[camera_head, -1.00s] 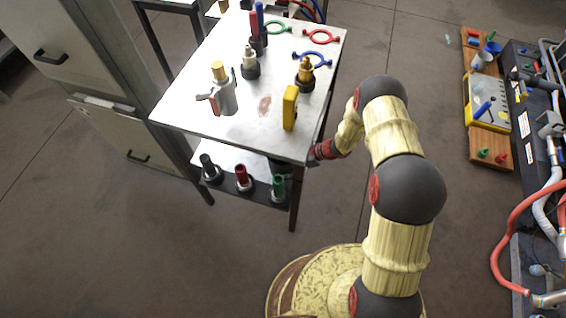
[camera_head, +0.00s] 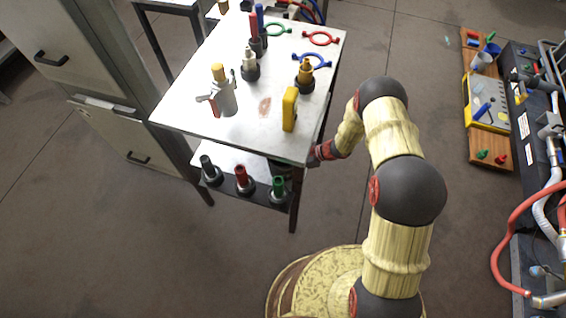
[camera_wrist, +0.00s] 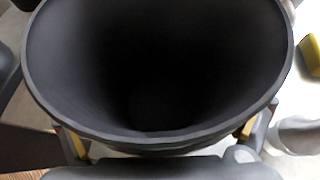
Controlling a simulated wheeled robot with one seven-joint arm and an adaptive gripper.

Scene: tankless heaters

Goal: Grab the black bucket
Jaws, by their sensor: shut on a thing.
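The black bucket (camera_wrist: 160,137) fills most of the wrist view, with its open round mouth facing the camera and a dark, empty-looking inside. My gripper (camera_wrist: 162,142) has a finger on each side of the bucket's near wall, low in the wrist view, and is shut on it. In the head view my arm reaches to the right side of the metal table, and its end goes out of sight below the table top. The bucket cannot be made out clearly in the head view.
The table top (camera_head: 190,112) carries a yellow block (camera_head: 289,108), a grey valve-like part (camera_head: 222,95) and several fittings and rings. A lower shelf holds black, red (camera_head: 241,178) and green (camera_head: 278,187) fittings. A table leg (camera_head: 295,205) stands close to my wrist. Floor is clear at left front.

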